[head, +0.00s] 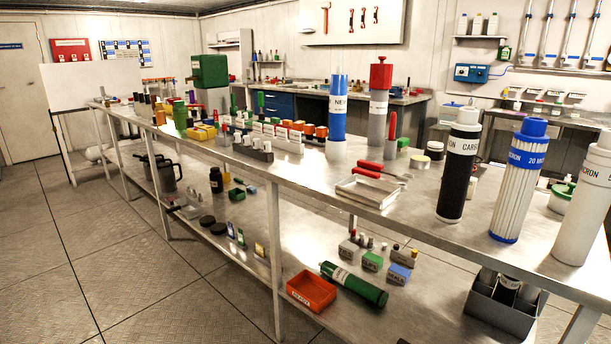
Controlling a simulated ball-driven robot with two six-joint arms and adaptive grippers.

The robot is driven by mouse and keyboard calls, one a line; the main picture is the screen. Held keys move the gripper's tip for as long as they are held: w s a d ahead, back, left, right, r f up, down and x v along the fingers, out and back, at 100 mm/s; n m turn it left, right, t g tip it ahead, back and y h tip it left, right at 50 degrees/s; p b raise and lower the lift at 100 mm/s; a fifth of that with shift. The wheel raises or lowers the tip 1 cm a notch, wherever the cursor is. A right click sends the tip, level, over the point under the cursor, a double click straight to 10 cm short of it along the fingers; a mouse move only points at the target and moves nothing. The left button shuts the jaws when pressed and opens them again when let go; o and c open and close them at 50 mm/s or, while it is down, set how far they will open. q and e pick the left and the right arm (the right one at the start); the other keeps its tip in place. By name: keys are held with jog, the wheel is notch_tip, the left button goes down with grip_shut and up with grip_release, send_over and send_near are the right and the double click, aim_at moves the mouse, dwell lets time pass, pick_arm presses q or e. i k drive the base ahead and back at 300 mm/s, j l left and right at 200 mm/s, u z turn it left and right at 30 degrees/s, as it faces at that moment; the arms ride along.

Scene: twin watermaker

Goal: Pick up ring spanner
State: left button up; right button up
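I cannot make out a ring spanner for certain. Tools with red handles and grey metal ends (381,170) lie on the long metal bench (300,182), just behind a shallow metal tray (367,190). They are too small to tell their exact type. Several red tools (350,18) hang on the white wall board at the back, also too small to tell apart. Neither of my grippers is in view.
Tall filter cartridges, a black one (458,165) and a white pleated one (519,180), stand at the bench's right. The lower shelf holds an orange bin (311,290) and a green cylinder (354,284). The tiled floor (60,250) at the left is clear.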

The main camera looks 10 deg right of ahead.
aim_at(362, 171)
jog(key=z, duration=0.7)
